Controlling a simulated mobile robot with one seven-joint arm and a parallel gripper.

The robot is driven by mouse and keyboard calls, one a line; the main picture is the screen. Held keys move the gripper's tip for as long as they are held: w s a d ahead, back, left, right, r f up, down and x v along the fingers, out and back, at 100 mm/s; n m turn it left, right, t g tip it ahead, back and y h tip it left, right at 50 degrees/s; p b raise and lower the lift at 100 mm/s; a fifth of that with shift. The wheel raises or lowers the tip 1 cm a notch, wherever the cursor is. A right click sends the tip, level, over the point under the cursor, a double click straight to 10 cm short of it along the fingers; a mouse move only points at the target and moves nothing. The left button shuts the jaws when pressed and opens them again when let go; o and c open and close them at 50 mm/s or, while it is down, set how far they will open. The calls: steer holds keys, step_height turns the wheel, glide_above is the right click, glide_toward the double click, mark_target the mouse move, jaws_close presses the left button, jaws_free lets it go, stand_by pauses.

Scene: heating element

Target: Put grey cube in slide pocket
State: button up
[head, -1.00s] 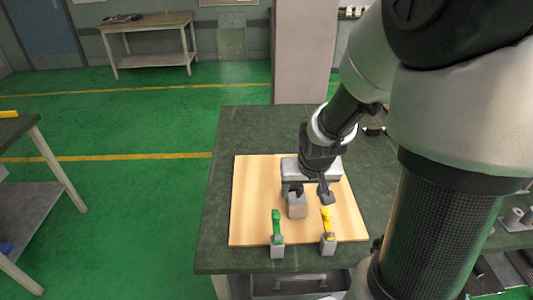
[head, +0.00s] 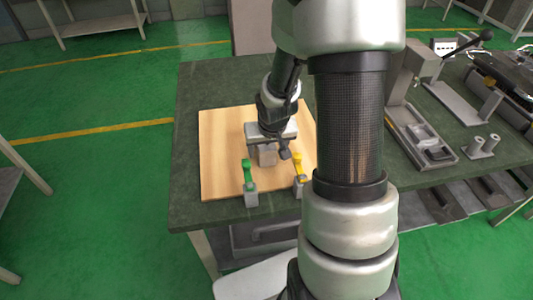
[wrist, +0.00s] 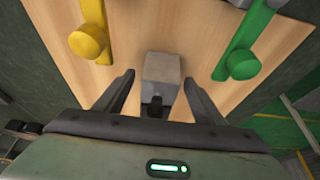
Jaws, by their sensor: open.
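The grey cube (head: 267,157) stands on the wooden board, under my gripper (head: 268,148) in the head view. In the wrist view the cube (wrist: 161,70) sits between the two dark fingertips of my gripper (wrist: 159,78). The fingers are apart, one on each side, with a visible gap to the cube. A grey press-like device (head: 420,132) with a lever stands at the right of the table in the head view. It has a recessed slide-like base, but I cannot tell for certain that this is the slide pocket.
The wooden board (head: 220,145) lies on the dark green table (head: 200,85). My arm hides part of the table's middle.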

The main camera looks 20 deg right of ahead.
jaws_close()
step_height(320, 180, up, 10)
steer(key=p, duration=0.3)
steer(key=shift+d, duration=0.1)
stand_by(0.3)
